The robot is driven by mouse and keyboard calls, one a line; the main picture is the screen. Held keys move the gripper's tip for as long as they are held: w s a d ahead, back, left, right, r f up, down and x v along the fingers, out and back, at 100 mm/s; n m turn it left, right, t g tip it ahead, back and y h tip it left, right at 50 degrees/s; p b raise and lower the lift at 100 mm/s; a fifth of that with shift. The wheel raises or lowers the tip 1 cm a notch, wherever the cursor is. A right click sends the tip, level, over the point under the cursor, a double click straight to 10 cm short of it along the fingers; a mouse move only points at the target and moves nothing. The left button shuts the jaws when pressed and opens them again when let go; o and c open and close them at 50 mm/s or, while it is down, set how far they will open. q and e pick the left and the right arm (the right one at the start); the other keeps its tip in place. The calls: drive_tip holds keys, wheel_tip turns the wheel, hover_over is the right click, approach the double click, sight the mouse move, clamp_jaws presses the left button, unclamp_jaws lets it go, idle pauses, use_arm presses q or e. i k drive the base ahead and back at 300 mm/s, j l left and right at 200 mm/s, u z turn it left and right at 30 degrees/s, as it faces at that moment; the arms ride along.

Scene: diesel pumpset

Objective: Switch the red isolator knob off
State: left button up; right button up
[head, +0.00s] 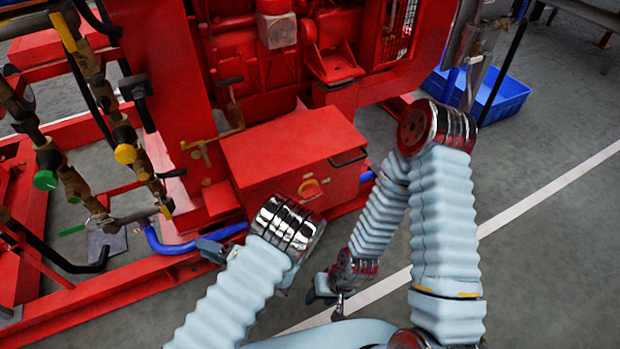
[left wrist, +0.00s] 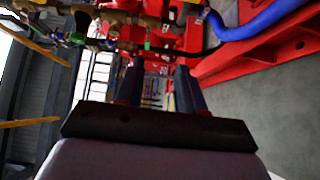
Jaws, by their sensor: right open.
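The red isolator knob (head: 311,188) sits on a yellow-orange plate on the front face of a red box. Its exact handle angle is too small to tell. My left gripper (head: 210,249) is low and to the left of the knob, apart from it, partly hidden behind my left arm's chrome joint. In the left wrist view its two dark fingers (left wrist: 157,90) are spread with nothing between them. My right gripper (head: 329,299) hangs below and slightly right of the knob, near the floor, open and empty.
The red box (head: 290,150) has a dark handle at its right corner. Pipes with a green-capped valve (head: 45,180) and a yellow one (head: 125,153) stand at left. A blue hose (head: 185,244) runs low by the left gripper. A blue crate (head: 505,98) stands at upper right; floor at right is clear.

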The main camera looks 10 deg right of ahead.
sight(310, 191)
drive_tip(key=l+z, duration=0.35)
drive_tip(key=k+l+z, duration=0.1)
drive_tip(key=z, duration=0.3)
drive_tip(key=l, duration=0.1)
